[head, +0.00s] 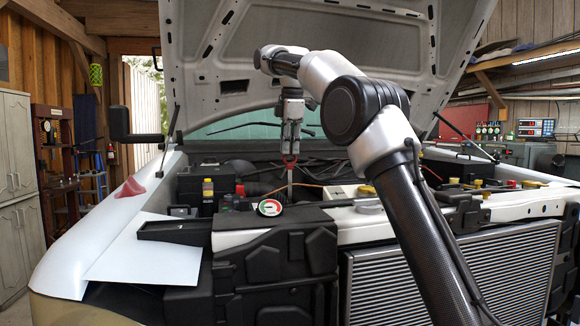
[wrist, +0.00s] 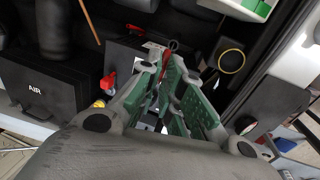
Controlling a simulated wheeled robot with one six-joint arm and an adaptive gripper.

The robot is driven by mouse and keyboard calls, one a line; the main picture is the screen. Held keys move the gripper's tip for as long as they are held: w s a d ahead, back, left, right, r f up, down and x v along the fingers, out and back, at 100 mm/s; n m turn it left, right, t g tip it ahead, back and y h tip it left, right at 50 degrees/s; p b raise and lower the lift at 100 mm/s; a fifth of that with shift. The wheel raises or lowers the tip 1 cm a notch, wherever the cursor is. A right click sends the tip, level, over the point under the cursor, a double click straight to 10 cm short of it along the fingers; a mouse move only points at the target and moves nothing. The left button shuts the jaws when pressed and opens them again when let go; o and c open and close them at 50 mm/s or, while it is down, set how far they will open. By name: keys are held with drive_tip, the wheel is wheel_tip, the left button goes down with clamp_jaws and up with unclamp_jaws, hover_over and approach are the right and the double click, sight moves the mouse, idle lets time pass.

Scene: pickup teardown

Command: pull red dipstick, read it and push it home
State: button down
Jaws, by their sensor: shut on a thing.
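The red dipstick handle (head: 290,158) shows just under my gripper (head: 290,148) in the head view, over the engine bay. A thin grey shaft (head: 290,180) runs straight down from it. Whether its lower end is inside a tube is hard to tell. In the wrist view the green-padded fingers of my gripper (wrist: 170,68) close around a red piece (wrist: 164,92), the dipstick handle, partly hidden by the fingers. A small dark loop (wrist: 173,44) shows just beyond the fingertips. No reading on the dipstick can be made out.
A yellow ring (wrist: 231,61) and a red fitting (wrist: 108,83) flank the gripper in the wrist view. A round red-and-green dial (head: 269,208) sits at the bay's front edge. The raised hood (head: 330,40) hangs above my arm. A red cloth (head: 130,188) lies on the fender.

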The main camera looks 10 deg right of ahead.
drive_tip(key=shift+r, duration=0.7)
drive_tip(key=c, duration=1.6)
unclamp_jaws()
drive_tip(key=shift+o, duration=0.2)
drive_tip(key=shift+f, duration=0.15)
